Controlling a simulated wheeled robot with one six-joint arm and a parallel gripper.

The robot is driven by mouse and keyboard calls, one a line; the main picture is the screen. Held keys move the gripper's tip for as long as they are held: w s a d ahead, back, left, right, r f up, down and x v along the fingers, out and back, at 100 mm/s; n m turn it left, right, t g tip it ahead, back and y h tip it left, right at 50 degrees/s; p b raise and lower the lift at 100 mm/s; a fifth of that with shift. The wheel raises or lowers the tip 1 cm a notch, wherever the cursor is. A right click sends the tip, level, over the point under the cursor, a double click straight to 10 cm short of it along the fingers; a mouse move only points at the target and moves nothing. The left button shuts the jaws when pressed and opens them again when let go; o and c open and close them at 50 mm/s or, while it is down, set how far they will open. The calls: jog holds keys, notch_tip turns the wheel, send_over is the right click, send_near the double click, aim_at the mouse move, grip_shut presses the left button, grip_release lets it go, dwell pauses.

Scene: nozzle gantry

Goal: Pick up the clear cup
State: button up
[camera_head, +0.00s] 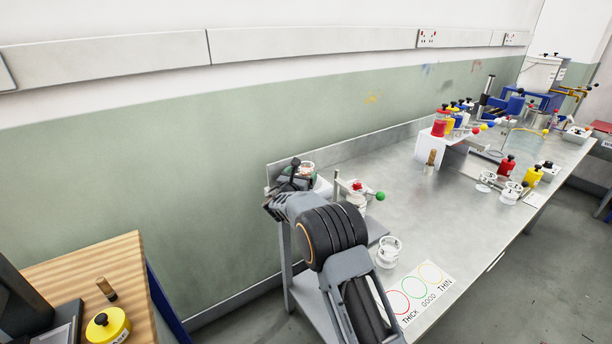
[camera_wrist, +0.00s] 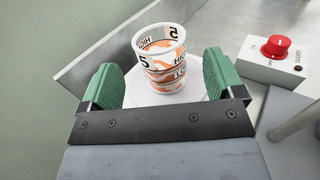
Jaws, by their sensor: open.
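A cup (camera_wrist: 163,62) with white and orange bands and the marks "5", "HIGH" and "LOW" stands upright in the wrist view. It is on a pale plate (camera_wrist: 140,92) and lies between and beyond the green fingers of my gripper (camera_wrist: 160,80). The gripper is open and not closed on it. In the head view my gripper (camera_head: 291,172) is at the bench's far left corner, and the cup (camera_head: 307,168) shows partly behind it. Another see-through cup (camera_head: 388,251) stands on the bench right of my arm.
A stand with a green ball (camera_head: 379,196) is close to my arm. A THICK/GOOD/THIN card (camera_head: 420,291) lies near the front edge. The bench middle is clear.

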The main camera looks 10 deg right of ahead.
aim_at(303, 172)
jog(key=shift+p+x, duration=0.65)
jog(key=shift+x, duration=2)
jog(key=shift+f, duration=0.15)
jog(key=shift+c, duration=0.4)
jog(key=c, duration=1)
